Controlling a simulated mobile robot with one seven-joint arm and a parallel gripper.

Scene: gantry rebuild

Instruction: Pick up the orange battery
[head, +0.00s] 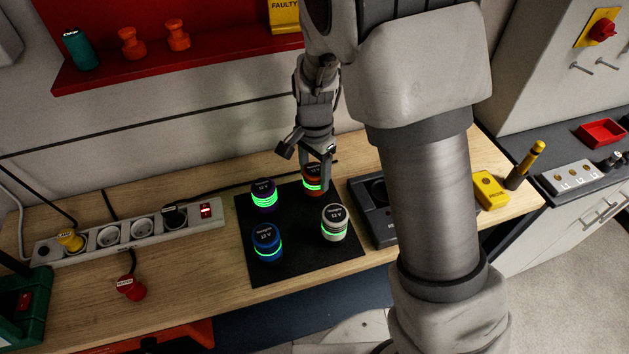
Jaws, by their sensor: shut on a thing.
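The orange battery (313,184) has a glowing green band and is at the back right of a black mat (300,263) on the wooden bench. My gripper (314,165) reaches down from above and is shut on the orange battery. The fingers and wrist hide part of the battery's top. I cannot tell whether its base touches the mat.
A purple battery (264,195), a blue battery (267,242) and a white battery (334,223) stand close by on the mat. A dark device (372,229) lies right of the mat. A power strip (128,233) lies to the left. A red shelf (165,60) hangs behind.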

